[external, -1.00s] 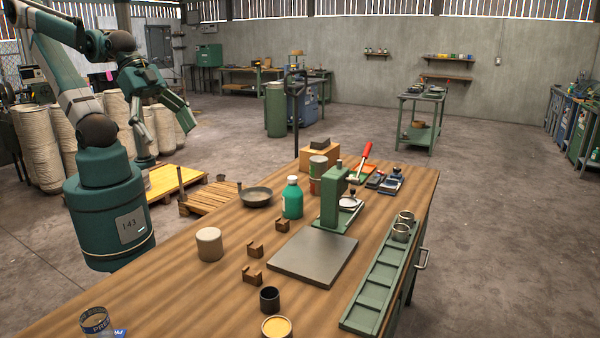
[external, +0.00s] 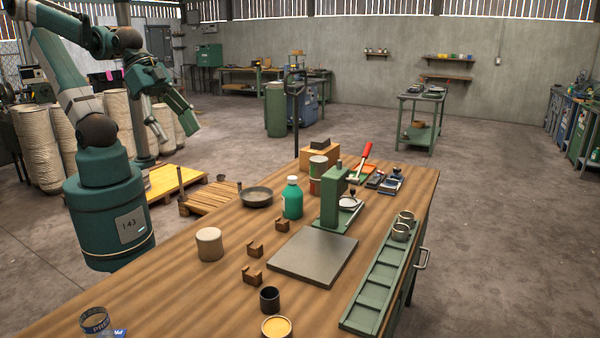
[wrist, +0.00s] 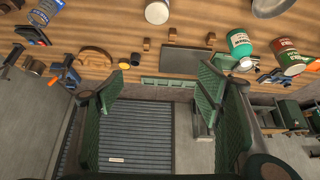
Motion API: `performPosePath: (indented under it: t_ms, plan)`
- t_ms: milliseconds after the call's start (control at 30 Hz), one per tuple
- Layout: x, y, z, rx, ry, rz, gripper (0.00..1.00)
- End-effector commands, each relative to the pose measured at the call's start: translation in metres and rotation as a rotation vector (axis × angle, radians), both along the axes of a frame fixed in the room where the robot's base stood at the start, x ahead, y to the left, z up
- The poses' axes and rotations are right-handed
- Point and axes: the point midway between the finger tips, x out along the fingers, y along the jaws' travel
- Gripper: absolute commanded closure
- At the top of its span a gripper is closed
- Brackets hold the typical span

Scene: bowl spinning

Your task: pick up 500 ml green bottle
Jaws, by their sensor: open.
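The green bottle (external: 292,198) stands upright on the wooden workbench, with a white cap and a pale label band. It also shows in the wrist view (wrist: 239,44), in the upper right. My gripper (external: 178,138) is in the air at the left of the external view, beyond the bench's far left edge and well apart from the bottle. In the wrist view my gripper (wrist: 160,92) has its two green fingers spread wide with nothing between them.
A dark shallow bowl (external: 256,196) and a green press (external: 332,203) flank the bottle. A red and green can (external: 318,170) stands behind it. A grey plate (external: 313,254), small wooden blocks and a cream cylinder (external: 209,244) are nearer.

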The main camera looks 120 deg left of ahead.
Motion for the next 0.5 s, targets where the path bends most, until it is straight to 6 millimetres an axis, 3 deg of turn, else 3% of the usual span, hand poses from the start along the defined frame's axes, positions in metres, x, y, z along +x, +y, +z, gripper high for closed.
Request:
performPosePath:
  t_ms: [500]
  plan:
    - [0.053,0.046,-0.003,-0.068,0.104,0.193,0.35]
